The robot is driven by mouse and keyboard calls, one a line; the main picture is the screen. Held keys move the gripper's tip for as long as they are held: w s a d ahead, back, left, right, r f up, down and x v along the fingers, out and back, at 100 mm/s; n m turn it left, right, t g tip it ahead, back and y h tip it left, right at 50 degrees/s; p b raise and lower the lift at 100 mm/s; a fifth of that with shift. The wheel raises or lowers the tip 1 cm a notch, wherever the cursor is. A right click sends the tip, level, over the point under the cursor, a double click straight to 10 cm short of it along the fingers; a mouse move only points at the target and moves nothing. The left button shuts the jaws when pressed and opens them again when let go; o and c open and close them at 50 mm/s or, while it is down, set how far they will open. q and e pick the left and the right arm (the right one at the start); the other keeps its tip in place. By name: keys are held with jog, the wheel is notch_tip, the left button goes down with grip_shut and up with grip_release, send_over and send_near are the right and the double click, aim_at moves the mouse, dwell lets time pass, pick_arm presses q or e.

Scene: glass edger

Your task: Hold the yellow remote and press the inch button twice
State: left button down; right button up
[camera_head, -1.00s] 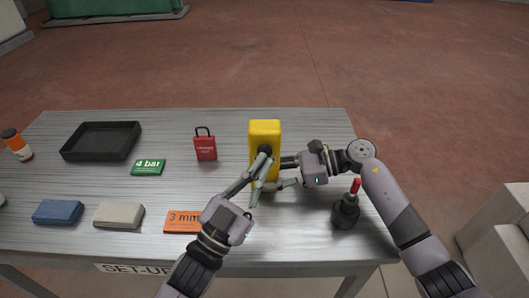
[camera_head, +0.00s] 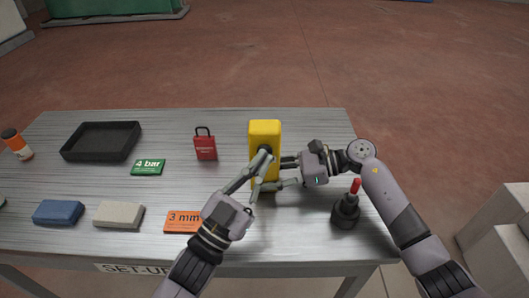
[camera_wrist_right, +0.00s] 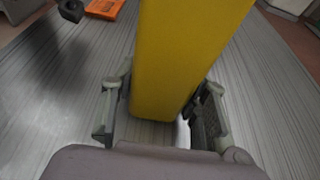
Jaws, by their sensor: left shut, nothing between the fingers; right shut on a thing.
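In the right wrist view the yellow remote (camera_wrist_right: 180,60) fills the space between the fingers. My right gripper (camera_head: 284,172) reaches in from the right and is shut on its lower part; it also shows in the right wrist view (camera_wrist_right: 160,108). My left gripper (camera_head: 262,160) is shut and empty, its fingertips at the front face of the remote. The inch button is not readable; the left fingers cover part of that face. I cannot tell whether they touch it.
A dark bottle-like tool with a red tip (camera_head: 347,208) stands near the right arm. A red padlock-shaped tag (camera_head: 205,147), green 4 bar card (camera_head: 148,167), orange 3 mm card (camera_head: 182,222), blue block (camera_head: 58,212), beige block (camera_head: 119,215) and black tray (camera_head: 66,152) lie left.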

pick_arm(q)
jog(key=shift+w, duration=0.55)
dwell(0.4)
jog(key=shift+s, duration=3.5)
jog(key=s, duration=0.3)
jog(key=shift+s, duration=0.4)
jog(key=shift+w, duration=0.1)
